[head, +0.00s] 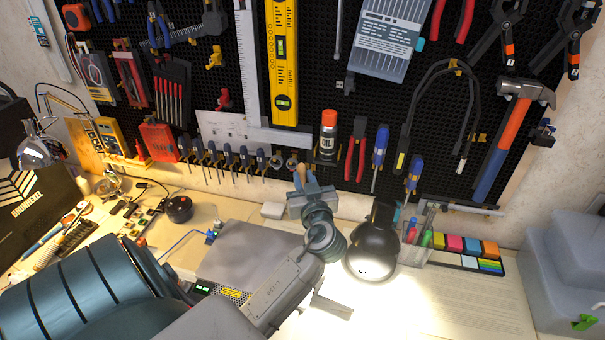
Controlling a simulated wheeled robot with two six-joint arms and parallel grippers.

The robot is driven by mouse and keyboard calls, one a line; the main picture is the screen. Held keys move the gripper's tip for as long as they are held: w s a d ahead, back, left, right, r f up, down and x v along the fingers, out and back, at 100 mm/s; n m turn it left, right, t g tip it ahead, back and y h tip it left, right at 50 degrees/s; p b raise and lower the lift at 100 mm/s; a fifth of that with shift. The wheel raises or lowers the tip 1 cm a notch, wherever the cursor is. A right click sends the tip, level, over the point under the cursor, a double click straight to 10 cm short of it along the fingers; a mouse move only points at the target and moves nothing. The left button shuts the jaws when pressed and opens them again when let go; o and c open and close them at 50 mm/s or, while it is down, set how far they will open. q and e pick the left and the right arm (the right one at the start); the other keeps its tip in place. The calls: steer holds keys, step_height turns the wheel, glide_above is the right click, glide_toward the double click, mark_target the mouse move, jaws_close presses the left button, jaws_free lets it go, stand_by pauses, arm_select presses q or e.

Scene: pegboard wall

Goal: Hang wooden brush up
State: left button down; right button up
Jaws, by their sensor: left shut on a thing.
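My left gripper (311,190) reaches up from the lower left to the bottom edge of the black pegboard (318,85). It is shut on a small, thin thing that sticks up past the fingers, which I take to be the wooden brush (299,178). Most of the brush is hidden by the gripper, so its bristles and full shape do not show. I cannot tell whether it touches the board or a hook. My right gripper is not in view.
An oil spray can (328,135), red pliers (355,152) and a row of screwdrivers (228,158) hang near the gripper. A black lamp (372,245) and a pen cup (415,245) stand on the lit desk. A grey plastic bin (570,265) is at the right.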

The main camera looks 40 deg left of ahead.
arm_select(q)
steer(key=shift+w+a, duration=0.35)
steer(key=shift+w, duration=0.15)
steer(key=shift+w+a+f+b, duration=0.15)
steer(key=shift+w+a, duration=0.3)
steer(key=shift+w, duration=0.35)
steer(key=shift+w+a+b, duration=0.2)
steer(key=shift+w+a, duration=0.2)
steer(key=shift+w, duration=0.45)
steer(key=shift+w+a+f+b, duration=0.15)
steer(key=shift+w+a, duration=0.3)
steer(key=shift+w, duration=0.35)
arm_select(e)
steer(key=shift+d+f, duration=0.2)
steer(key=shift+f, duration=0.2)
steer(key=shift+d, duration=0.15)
arm_select(q)
steer(key=c, duration=1.2)
jaws_free()
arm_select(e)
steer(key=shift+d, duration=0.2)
